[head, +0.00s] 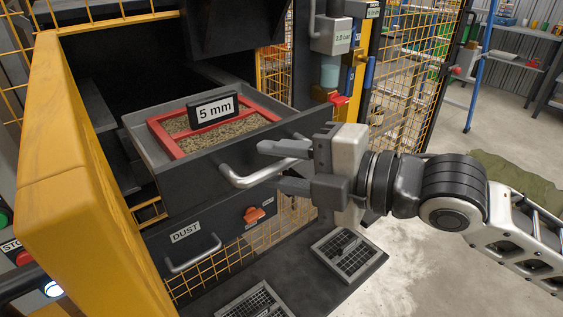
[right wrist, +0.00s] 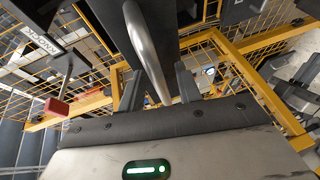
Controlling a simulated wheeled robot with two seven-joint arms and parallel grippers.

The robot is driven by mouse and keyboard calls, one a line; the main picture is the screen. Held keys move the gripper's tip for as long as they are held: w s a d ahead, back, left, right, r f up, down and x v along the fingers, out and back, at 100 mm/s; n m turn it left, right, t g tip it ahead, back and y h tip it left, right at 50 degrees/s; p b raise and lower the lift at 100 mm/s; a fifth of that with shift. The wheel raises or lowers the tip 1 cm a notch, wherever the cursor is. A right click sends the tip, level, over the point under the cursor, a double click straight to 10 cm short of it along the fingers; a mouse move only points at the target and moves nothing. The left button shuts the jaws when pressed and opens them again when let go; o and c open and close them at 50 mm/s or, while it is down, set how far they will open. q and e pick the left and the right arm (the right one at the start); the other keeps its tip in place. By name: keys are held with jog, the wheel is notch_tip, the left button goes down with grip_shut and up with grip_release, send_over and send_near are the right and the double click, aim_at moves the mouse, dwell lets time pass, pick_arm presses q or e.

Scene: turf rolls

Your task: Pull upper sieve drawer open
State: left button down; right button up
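The upper sieve drawer (head: 192,188) stands partly out of the dark machine. A red frame (head: 172,143) with coarse grains and a "5 mm" plate (head: 212,108) sits in it. Its curved metal handle (head: 243,181) is on the front face. My right gripper (head: 271,167) is at the right part of the handle, fingers apart, one above and one below it. In the right wrist view the handle (right wrist: 146,48) passes between the two spread fingers, with gaps visible beside it. My left gripper is not in view.
Below is a drawer labelled "DUST" (head: 186,233) with its own handle, and an orange latch (head: 253,214). A yellow door panel (head: 75,170) stands at left. Yellow mesh fencing (head: 415,80) is behind. Grated panels (head: 348,254) lie on the dark platform. Open floor is at right.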

dwell(0.4)
pick_arm(q)
jog(key=b, duration=0.2)
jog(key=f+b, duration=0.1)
jog(key=b, duration=0.1)
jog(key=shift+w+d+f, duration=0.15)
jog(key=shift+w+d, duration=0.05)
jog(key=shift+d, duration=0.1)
pick_arm(e)
jog(key=v, duration=1.6)
jog(key=shift+w+r, duration=0.1)
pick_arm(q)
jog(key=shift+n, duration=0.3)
pick_arm(e)
jog(key=shift+a, duration=0.1)
